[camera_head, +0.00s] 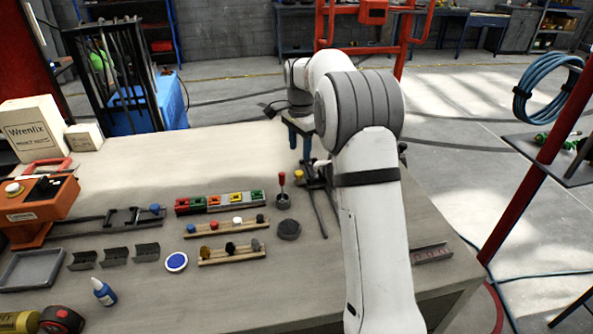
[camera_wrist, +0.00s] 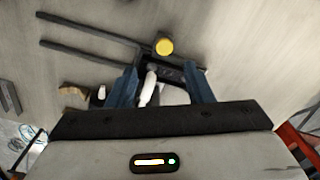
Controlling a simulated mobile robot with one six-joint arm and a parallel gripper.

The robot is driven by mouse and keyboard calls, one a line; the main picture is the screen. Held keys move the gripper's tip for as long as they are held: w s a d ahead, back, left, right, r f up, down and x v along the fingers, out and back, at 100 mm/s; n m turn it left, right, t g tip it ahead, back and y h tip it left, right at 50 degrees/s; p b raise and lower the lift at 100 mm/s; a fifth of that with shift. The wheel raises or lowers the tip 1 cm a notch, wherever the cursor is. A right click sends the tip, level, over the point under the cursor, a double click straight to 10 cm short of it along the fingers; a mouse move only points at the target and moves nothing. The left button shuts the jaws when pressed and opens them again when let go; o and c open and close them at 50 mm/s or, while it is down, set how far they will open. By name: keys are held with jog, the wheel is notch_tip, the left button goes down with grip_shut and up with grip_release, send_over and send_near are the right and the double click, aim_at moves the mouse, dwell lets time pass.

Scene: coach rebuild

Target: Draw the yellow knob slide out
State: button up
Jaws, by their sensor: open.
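The yellow knob (camera_wrist: 163,46) shows in the wrist view on the dark slide block, which sits on two parallel dark rails (camera_wrist: 92,47). The rails run off to the left there; in the head view the rails (camera_head: 322,207) lie on the table left of my arm. A white lever-like part shows between the fingers. In the head view my gripper (camera_head: 299,143) is over the table's far part.
A second slide with a blue knob (camera_head: 155,209) lies left on the table. A red-knobbed stick (camera_head: 282,184), a dark round puck (camera_head: 288,230) and a strip of coloured blocks (camera_head: 220,202) stand left of the rails. The table (camera_head: 240,150) is clear at the back.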

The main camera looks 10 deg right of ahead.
aim_at(299, 172)
jog(key=shift+w+f, duration=0.45)
jog(key=shift+f, duration=0.25)
notch_tip(299, 172, down, 7)
jog(key=shift+f+p, duration=0.15)
jog(key=shift+p, duration=0.25)
grip_shut()
